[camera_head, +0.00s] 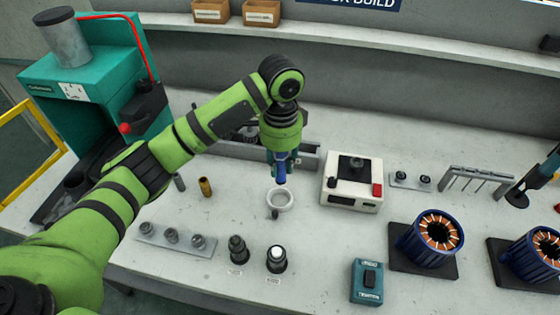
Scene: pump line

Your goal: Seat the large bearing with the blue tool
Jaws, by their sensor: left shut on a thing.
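My left gripper (283,160) is shut on the blue tool (281,174), which it holds upright with its lower end pointing down. A pale round cup-like part (281,201) sits just below the tool; I cannot tell whether the two touch. Two dark stepped posts stand in front: the left post (237,250) has a dark top, and the right post (276,262) has a bright, light top. A grey strip (148,239) at the left holds several small metal round parts. I cannot tell which part is the large bearing.
A white box device (335,195) stands right of the tool. A teal box (367,281) and blue-rimmed stators (434,237) are at front right. A brass cylinder (205,187) stands left. Bench between is clear.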

